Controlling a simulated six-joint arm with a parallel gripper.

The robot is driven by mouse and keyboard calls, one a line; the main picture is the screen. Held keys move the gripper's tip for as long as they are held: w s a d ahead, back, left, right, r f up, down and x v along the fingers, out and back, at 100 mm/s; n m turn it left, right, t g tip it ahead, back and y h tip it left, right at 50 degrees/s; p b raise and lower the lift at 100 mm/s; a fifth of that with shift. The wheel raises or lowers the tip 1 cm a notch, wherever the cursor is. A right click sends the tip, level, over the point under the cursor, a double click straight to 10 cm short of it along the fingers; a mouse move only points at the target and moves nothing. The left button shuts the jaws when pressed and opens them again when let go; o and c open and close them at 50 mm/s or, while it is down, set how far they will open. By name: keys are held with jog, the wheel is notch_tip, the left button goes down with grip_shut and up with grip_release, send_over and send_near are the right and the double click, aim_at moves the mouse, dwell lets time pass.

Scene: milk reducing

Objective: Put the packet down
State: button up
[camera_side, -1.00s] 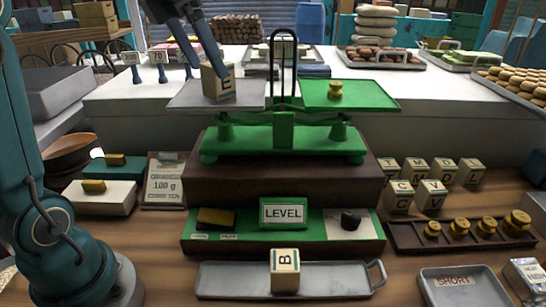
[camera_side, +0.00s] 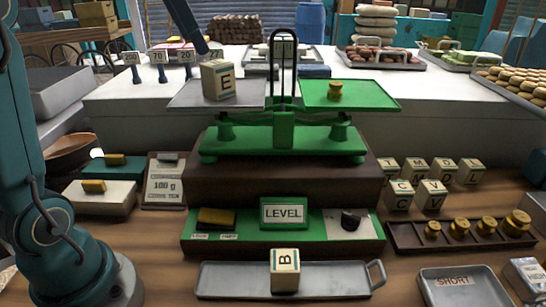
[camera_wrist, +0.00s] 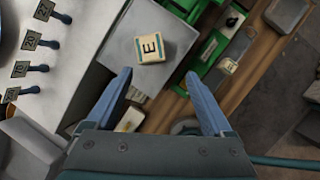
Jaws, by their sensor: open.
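The packet marked E (camera_side: 218,80) stands upright on the grey left pan (camera_side: 184,97) of the green balance scale (camera_side: 283,140). It also shows in the wrist view (camera_wrist: 150,47), on the grey pan (camera_wrist: 120,48). My gripper (camera_wrist: 158,78) is open and empty, with both blue fingers apart and clear of the packet. In the side view only a fingertip part of it shows at the top, above the packet. A brass weight (camera_side: 335,90) sits on the green right pan (camera_side: 370,96).
A packet marked B (camera_side: 285,270) stands on a front tray (camera_side: 225,280). Several lettered packets (camera_side: 430,193) and a rack of brass weights (camera_side: 405,240) are at the right. Tag posts (camera_side: 160,70) stand behind the left pan. A LEVEL sign (camera_side: 284,213) is below the scale.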

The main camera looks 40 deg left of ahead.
jog(key=s+d+f+m, duration=0.2)
jog(key=f+m, duration=0.4)
jog(key=m, duration=0.5)
jog(key=s+d+f+m, duration=0.3)
jog(key=s+f+m, duration=0.2)
jog(key=m, duration=0.6)
jog(key=s+d+f+m+t, duration=0.1)
jog(key=s+d+f+m, duration=0.2)
jog(key=f+m, duration=0.4)
jog(key=m, duration=0.3)
jog(key=shift+s+d+m, duration=0.25)
jog(key=shift+s+m, duration=0.15)
jog(key=shift+o, duration=0.4)
jog(key=shift+f, duration=0.1)
